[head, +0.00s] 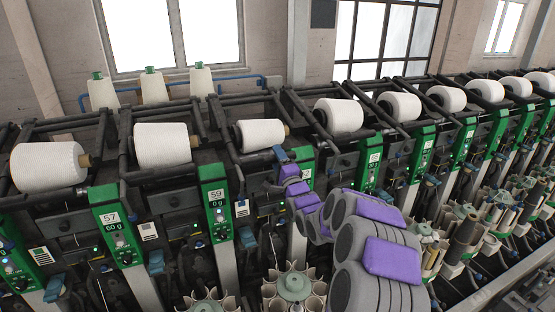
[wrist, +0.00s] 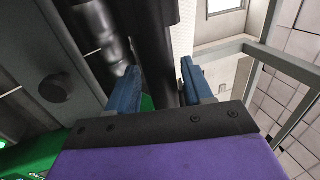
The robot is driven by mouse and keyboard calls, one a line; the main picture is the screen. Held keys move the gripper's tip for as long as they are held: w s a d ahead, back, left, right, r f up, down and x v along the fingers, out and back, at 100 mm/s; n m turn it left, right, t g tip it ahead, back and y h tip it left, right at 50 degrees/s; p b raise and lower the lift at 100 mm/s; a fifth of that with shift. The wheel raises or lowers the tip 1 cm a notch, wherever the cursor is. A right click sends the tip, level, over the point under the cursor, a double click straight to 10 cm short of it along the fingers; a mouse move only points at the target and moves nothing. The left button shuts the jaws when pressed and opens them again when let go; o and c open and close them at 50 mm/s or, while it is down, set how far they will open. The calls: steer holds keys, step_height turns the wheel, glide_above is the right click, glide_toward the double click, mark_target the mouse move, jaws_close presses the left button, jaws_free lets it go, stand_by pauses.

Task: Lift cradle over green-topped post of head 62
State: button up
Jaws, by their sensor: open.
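My gripper (head: 280,154) is raised in front of the machine, just right of and below a white cone (head: 259,135) with a tan tube end. The wrist view shows its two blue fingers (wrist: 160,85) apart, with a dark cradle bar (wrist: 158,40) running between them in the picture. I cannot tell whether the bar is within their reach. A green-topped post (head: 307,172) stands directly behind my wrist; its number is too small to read and partly covered. Posts to the left read 57 (head: 112,218) and 59 (head: 215,196). No label reading 62 is legible.
Another large white cone (head: 338,116) sits in its cradle right of my gripper. The row of heads continues to the right. Cone-holding magazines (head: 293,287) stand low in front. Spare cones (head: 152,88) stand on top at the back left.

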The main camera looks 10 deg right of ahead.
jaws_close()
stand_by(0.4)
